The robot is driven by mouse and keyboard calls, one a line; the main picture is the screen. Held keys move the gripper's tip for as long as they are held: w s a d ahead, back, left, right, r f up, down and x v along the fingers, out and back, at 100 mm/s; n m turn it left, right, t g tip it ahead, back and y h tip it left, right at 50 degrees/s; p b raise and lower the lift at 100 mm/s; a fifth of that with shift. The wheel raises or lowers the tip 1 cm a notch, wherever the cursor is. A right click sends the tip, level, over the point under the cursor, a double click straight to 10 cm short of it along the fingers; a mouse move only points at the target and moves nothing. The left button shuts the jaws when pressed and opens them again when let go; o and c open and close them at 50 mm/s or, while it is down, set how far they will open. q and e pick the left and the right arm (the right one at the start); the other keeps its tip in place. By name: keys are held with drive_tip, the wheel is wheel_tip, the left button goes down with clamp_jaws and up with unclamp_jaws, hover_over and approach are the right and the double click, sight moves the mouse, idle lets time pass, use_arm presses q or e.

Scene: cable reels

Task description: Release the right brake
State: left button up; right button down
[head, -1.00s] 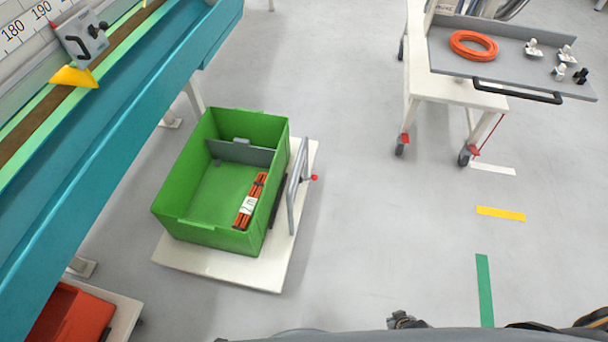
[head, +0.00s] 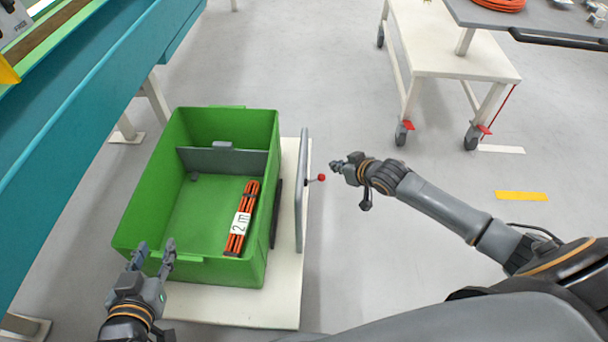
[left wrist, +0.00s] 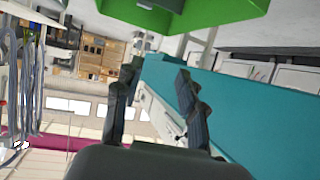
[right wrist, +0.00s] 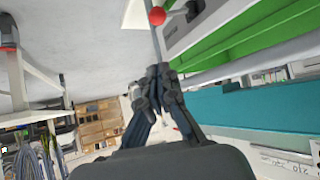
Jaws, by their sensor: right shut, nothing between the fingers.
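A lever with a red knob (head: 321,177) sticks out to the right of the grey handle bar (head: 303,190) on the green bin's low white cart. My right gripper (head: 337,166) is shut and empty, just right of the knob with a small gap. In the right wrist view the red knob (right wrist: 156,16) is above the closed fingertips (right wrist: 158,72), apart from them. Red pedals also show at the trolley's casters, a left one (head: 407,125) and a right one (head: 485,129). My left gripper (head: 153,252) is open and empty by the bin's near left corner.
The green bin (head: 130,205) holds an orange cable bundle (head: 242,218) with a white label. A teal bench (head: 85,90) runs along the left. The white trolley (head: 440,50) stands at the back right. Floor between cart and trolley is clear.

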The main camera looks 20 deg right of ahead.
use_arm(q)
drive_tip(key=shift+a+r+t, duration=0.15)
drive_tip(key=shift+r, duration=0.35)
drive_tip(key=shift+a+r+t, duration=0.15)
drive_tip(key=shift+r, duration=0.3)
use_arm(e)
drive_tip(key=shift+w+a+r, duration=0.45)
drive_tip(key=shift+w+a, duration=0.1)
